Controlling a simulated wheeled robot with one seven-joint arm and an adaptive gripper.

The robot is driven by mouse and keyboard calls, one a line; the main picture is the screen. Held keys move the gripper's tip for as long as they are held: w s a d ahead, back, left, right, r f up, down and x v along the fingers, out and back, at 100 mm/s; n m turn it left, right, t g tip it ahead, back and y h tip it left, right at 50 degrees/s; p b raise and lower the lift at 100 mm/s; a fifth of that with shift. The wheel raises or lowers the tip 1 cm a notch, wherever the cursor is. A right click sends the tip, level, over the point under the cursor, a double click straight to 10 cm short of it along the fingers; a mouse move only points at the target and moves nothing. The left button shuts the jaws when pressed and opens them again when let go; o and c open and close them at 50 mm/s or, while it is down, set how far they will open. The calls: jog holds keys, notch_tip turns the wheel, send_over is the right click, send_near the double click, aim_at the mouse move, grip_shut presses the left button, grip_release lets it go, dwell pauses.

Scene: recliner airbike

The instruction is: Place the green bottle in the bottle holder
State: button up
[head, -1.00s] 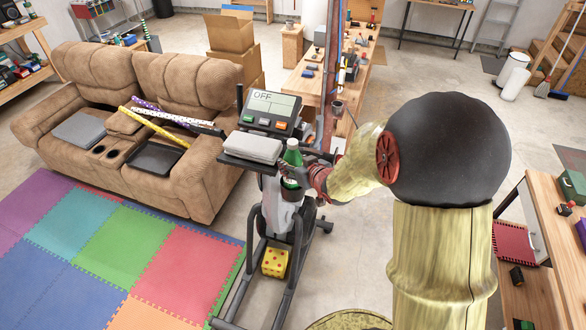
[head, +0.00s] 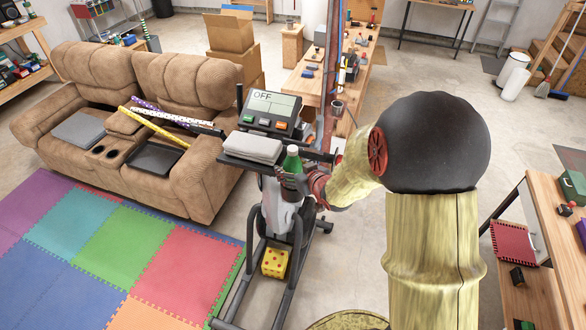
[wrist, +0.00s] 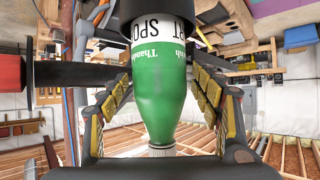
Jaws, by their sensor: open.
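The green bottle (head: 291,160) stands upright at the exercise bike's front, below its console. In the wrist view the bottle (wrist: 160,95) appears upside down, with its pale cap toward the bottom and its labelled end inside a dark round cup that looks like the bottle holder (wrist: 150,10). My gripper (head: 298,183) is at the bottle's side. In the wrist view my gripper's fingers (wrist: 161,82) stand open on both sides of the bottle, with gaps visible. In the head view my gripper and arm largely hide the holder and the bottle's lower part.
The bike's console (head: 270,112) reads OFF, and a grey folded item (head: 252,148) lies on a tray beside the bottle. A brown recliner sofa (head: 205,165) is to the left. A yellow die (head: 275,262) sits low on the bike. Floor is open right of the bike.

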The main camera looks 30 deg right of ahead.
jog(key=shift+r, duration=0.2)
jog(key=s+r+m+g+h, duration=0.1)
jog(key=s+r+g+h, duration=0.15)
jog(key=s+r, duration=1.2)
jog(key=s+a+r+g+y, duration=0.2)
jog(key=s+a+r+g, duration=0.2)
jog(key=s+a, duration=0.8)
jog(key=s, duration=0.3)
jog(key=shift+s+r+n+p, duration=0.15)
jog(key=shift+s+n+p, duration=0.2)
jog(key=shift+s+n, duration=0.05)
